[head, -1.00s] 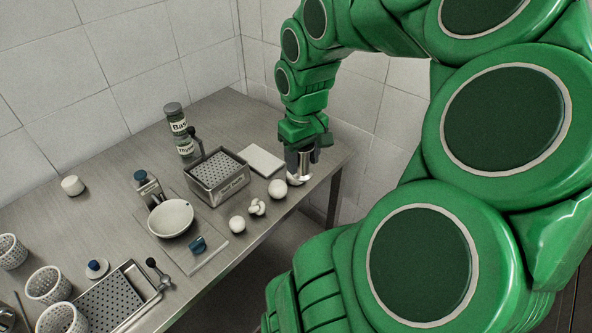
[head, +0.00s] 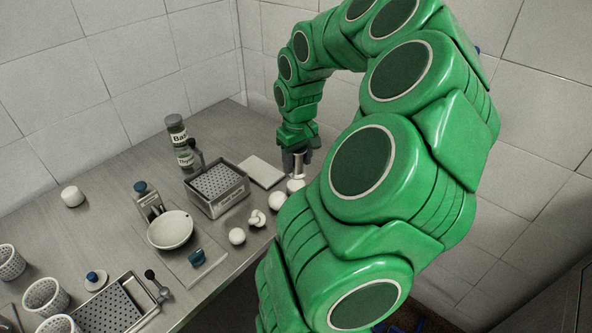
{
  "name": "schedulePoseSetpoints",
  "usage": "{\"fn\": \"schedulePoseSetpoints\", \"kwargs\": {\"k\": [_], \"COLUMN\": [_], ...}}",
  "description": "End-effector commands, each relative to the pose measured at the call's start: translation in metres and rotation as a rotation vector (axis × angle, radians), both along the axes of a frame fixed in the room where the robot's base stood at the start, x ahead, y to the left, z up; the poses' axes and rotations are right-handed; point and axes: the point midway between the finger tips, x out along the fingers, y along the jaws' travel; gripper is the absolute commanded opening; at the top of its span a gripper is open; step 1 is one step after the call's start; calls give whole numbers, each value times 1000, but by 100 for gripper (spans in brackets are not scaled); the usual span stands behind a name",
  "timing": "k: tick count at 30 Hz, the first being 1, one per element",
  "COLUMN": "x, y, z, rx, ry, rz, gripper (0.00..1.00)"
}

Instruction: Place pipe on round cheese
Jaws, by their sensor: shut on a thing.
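My gripper (head: 296,168) is at the back right edge of the table, pointing down. It is shut on a pale, shiny upright piece, the pipe (head: 299,166), mostly hidden by the fingers. A rounded white thing (head: 295,186) shows just below the gripper; I cannot tell whether it is part of the pipe or a separate thing. A white ball (head: 277,201) beside it and another white ball (head: 237,236) nearer look like round cheeses; I cannot tell which is meant. A small white cylinder (head: 72,197) stands far left.
A metal basket with a perforated insert (head: 232,202), a white board (head: 262,170), a spice jar (head: 178,135) and a white bowl (head: 170,230) stand left of my gripper. A white knotted piece (head: 257,217) lies between the balls. Perforated cups (head: 45,298) stand front left.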

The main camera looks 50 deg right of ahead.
Motion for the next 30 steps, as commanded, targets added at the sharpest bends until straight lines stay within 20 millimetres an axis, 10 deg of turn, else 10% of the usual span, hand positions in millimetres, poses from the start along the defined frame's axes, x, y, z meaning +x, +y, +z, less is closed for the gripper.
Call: {"fn": "schedulePoseSetpoints", "kwargs": {"k": [30], "x": [24], "y": [-23], "z": [-70], "rx": [-2], "ry": [-3], "rz": [-1], "gripper": [15]}}
